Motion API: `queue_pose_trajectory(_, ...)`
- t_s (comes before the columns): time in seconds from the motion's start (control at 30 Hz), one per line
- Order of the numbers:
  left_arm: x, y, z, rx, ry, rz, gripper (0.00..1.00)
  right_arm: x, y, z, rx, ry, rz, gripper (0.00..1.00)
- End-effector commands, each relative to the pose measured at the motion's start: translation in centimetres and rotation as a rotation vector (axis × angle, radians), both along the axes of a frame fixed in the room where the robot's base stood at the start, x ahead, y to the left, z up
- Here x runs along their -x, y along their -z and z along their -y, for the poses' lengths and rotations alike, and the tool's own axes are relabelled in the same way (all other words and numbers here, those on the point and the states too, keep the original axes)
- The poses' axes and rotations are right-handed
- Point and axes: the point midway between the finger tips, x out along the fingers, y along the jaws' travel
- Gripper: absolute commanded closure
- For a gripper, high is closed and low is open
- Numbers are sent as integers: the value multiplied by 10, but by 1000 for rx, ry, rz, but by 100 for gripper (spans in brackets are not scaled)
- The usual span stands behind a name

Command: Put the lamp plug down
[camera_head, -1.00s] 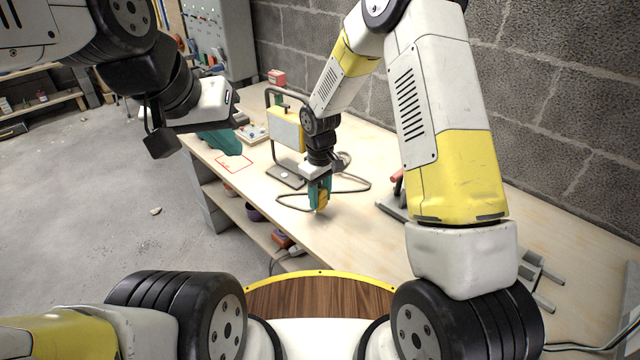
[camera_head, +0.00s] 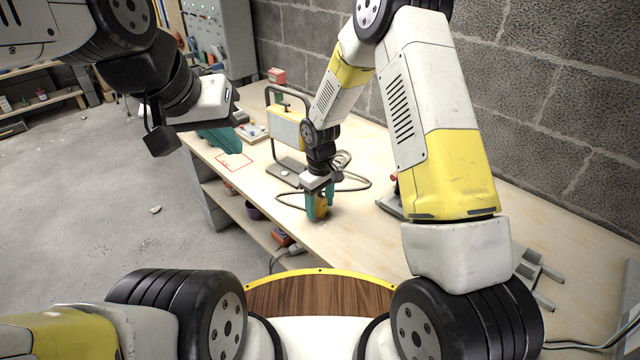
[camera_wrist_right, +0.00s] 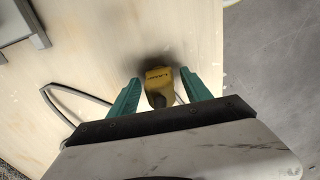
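The yellow lamp plug (camera_head: 322,208) is at the workbench top, and it also shows in the right wrist view (camera_wrist_right: 158,86) with a dark shadow close around its end. My right gripper (camera_head: 318,204) is low over the bench with its teal fingers on either side of the plug. In the right wrist view, narrow gaps show between the plug and both fingers (camera_wrist_right: 160,78), so the gripper is open around it. My left gripper (camera_head: 222,141) is over the bench's left edge, away from the plug; its finger opening is hidden.
The yellow work lamp (camera_head: 285,128) stands on the bench behind the plug, its grey cable (camera_head: 352,186) looped nearby. A red outlined square (camera_head: 234,162) marks the bench top at left. A grey metal frame (camera_head: 537,272) lies at right. A brick wall (camera_head: 560,110) runs behind.

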Motion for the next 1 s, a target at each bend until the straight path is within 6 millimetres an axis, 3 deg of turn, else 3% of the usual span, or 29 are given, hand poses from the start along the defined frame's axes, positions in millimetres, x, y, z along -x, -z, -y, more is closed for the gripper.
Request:
queue_pose_trajectory(0.23, 0, 0, 0, 0, 0, 0, 100, 0, -2, 0, -1, 0, 1, 43)
queue_pose_trajectory(0.37, 0, 0, 0, 0, 0, 0, 100, 0, -13, 0, -1, 1, 1, 43)
queue_pose_trajectory(0.8, 0, 0, 0, 0, 0, 0, 100, -1, -105, 0, -1, 2, 3, 43)
queue_pose_trajectory(1.0, 0, 0, 0, 0, 0, 0, 100, 0, -127, 0, -1, 0, 2, 43)
